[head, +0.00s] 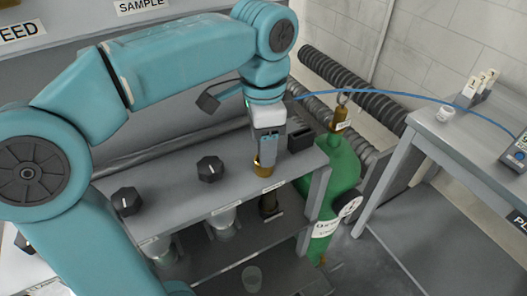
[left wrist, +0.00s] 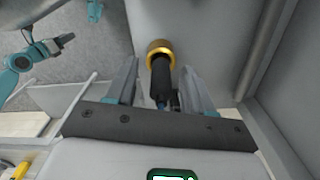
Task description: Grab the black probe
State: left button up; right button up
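The black probe (left wrist: 160,78) stands in a brass ring (left wrist: 158,50) on the grey shelf, in the left wrist view. In the head view the brass ring (head: 263,170) shows at the shelf's front edge, with the probe's top mostly hidden by my gripper. My left gripper (head: 267,150) points down right above the ring. In the left wrist view its two fingers stand on either side of the probe, with gaps between, so it is open around it. My right gripper (left wrist: 62,41) shows small at the upper left of the left wrist view, away from the probe; its fingers are unclear.
The grey shelf (head: 165,190) carries two black knobs (head: 210,168) and a black box (head: 300,138) close to my left gripper. A green cylinder (head: 340,165) with a gauge stands right of the shelf. A grey table (head: 450,140) and a blue hose (head: 400,95) are further right.

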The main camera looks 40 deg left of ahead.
pick_arm(q)
jog(key=shift+w, duration=0.1)
grip_shut()
jog(key=shift+r, duration=0.1)
